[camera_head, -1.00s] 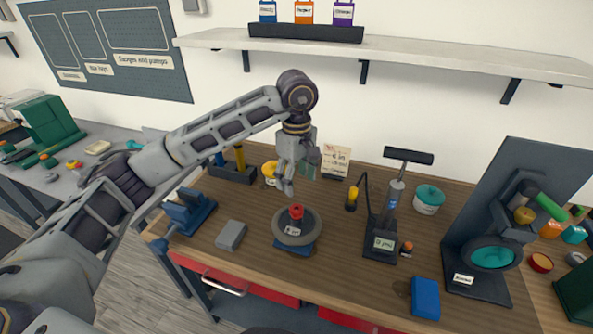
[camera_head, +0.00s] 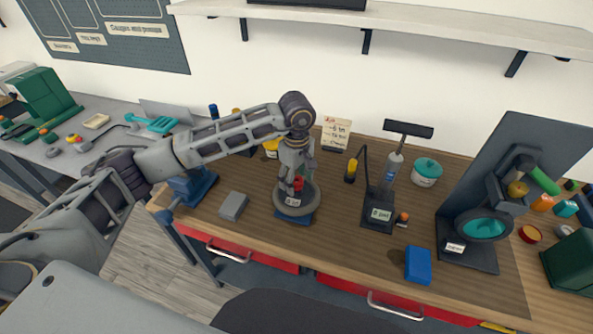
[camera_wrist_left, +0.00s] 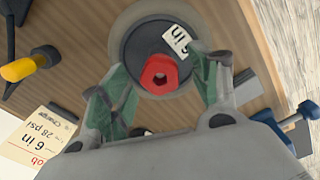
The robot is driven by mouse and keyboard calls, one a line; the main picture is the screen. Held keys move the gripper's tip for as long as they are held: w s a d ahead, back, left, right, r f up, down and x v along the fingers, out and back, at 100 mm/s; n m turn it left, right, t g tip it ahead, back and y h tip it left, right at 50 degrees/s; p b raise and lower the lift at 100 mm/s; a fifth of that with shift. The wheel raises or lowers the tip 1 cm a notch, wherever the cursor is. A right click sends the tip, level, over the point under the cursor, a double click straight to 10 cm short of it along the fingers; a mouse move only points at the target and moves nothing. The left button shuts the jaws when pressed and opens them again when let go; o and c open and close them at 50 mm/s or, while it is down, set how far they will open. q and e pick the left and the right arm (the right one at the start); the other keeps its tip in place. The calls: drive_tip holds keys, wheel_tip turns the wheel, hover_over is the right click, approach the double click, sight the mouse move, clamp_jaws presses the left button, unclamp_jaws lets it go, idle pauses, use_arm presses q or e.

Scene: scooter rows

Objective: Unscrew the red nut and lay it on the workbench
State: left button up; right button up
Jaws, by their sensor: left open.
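The red nut (camera_head: 298,184) sits on top of the hub at the centre of a grey wheel (camera_head: 311,204) on the workbench (camera_head: 340,226). In the left wrist view the nut (camera_wrist_left: 159,75) shows its hollow hexagonal top, with the wheel's dark hub around it. My left gripper (camera_head: 292,184) points down at the nut from above. In the wrist view its two green-padded fingers (camera_wrist_left: 160,95) are apart, to the left and right of the nut, and no contact shows. My right gripper is in neither view.
A grey block (camera_head: 233,206) and a blue vise (camera_head: 192,186) are left of the wheel. A pump (camera_head: 391,180) stands to the right, with a blue block (camera_head: 421,265) nearer the front. Bare wood lies between the wheel and the blue block.

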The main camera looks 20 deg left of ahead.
use_arm(q)
drive_tip(key=shift+f, duration=0.25)
drive_tip(key=c, duration=1.1)
drive_tip(key=shift+n, duration=0.3)
drive_tip(key=shift+n+b, duration=0.5)
drive_tip(key=shift+n, duration=1.9)
drive_tip(key=shift+n+b, duration=0.3)
drive_tip(key=shift+n, duration=7.9)
